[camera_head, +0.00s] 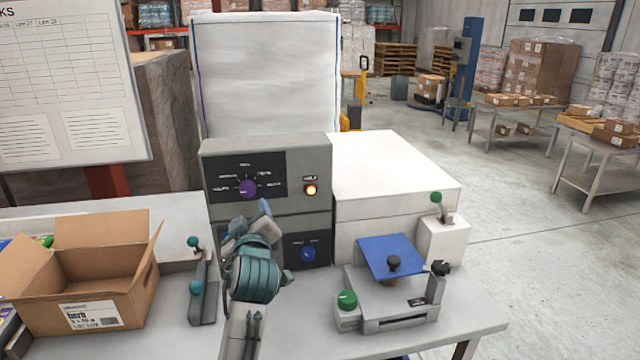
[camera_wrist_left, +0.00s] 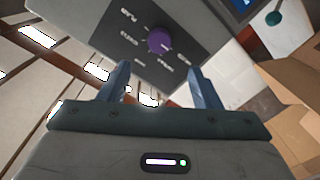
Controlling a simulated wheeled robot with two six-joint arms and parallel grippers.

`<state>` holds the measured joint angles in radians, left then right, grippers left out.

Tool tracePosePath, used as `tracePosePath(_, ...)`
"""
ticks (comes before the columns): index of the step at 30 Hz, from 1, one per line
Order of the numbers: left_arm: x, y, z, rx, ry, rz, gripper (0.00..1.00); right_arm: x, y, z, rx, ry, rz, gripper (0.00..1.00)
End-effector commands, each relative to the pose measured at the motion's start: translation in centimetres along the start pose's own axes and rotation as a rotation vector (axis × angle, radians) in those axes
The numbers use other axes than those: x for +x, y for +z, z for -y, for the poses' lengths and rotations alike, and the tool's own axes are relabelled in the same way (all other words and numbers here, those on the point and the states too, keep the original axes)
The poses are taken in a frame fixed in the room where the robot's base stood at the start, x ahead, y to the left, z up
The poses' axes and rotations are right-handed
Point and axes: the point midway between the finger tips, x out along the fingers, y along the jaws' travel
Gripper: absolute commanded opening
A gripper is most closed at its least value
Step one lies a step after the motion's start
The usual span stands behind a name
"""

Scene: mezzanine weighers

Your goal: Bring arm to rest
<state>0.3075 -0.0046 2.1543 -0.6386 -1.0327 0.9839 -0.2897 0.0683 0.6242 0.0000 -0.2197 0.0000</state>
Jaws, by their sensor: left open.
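My left gripper (camera_head: 262,212) is raised in front of the grey control box (camera_head: 320,150) in the head view. In the left wrist view its two blue fingers (camera_wrist_left: 160,82) stand apart with nothing between them. The purple knob (camera_head: 247,188) on the box's upper black panel is beyond the fingertips and also shows in the left wrist view (camera_wrist_left: 159,40). The gripper appears apart from the knob. A blue knob (camera_head: 308,254) is on the lower panel, partly beside my arm. My right gripper is not in view.
An open cardboard box (camera_head: 110,285) stands left on the table. A grey lever unit (camera_head: 203,292) is between it and my arm. A device with a blue plate (camera_head: 388,256) stands right, before a white box (camera_head: 395,170). An orange lamp (camera_head: 311,190) glows on the control box.

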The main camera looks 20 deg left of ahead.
Motion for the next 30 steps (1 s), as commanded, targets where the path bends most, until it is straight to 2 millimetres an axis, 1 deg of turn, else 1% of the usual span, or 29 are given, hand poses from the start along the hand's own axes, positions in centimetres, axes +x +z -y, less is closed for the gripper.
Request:
tracePosePath(2,-0.1,0.1,0.1,0.003,-0.002,0.003,0.58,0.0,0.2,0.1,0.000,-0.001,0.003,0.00)
tracePosePath(5,-0.6,1.3,1.3,0.038,-0.016,0.038,0.58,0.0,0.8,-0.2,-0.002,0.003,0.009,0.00)
tracePosePath(8,-2.0,4.2,4.2,0.124,-0.048,0.131,0.58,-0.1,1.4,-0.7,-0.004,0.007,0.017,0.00)
tracePosePath(10,-3.9,6.9,7.1,0.214,-0.074,0.229,0.58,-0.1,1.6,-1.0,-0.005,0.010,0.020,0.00)
tracePosePath(11,-4.8,8.1,8.4,0.257,-0.083,0.276,0.58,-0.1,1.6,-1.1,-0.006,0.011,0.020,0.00)
tracePosePath(12,-6.2,9.7,10.2,0.316,-0.093,0.343,0.58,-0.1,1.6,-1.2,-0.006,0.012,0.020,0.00)
tracePosePath(14,-8.6,11.8,12.8,0.402,-0.103,0.446,0.58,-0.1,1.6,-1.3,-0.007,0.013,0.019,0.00)
tracePosePath(15,-10.3,13.1,14.5,0.459,-0.105,0.514,0.58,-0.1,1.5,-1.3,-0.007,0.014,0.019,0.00)
tracePosePath(17,-13.0,14.8,16.9,0.543,-0.101,0.619,0.58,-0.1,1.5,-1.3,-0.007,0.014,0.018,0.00)
tracePosePath(18,-14.8,15.8,18.4,0.596,-0.096,0.687,0.58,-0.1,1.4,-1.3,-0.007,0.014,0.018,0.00)
tracePosePath(21,-18.9,17.5,21.3,0.707,-0.071,0.835,0.58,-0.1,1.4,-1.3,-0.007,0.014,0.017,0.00)
tracePosePath(24,-22.3,18.6,23.5,0.790,-0.042,0.954,0.58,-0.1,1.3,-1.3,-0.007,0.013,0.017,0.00)
tracePosePath(30,-28.0,19.5,26.6,0.910,0.025,1.142,0.58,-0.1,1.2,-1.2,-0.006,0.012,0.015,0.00)
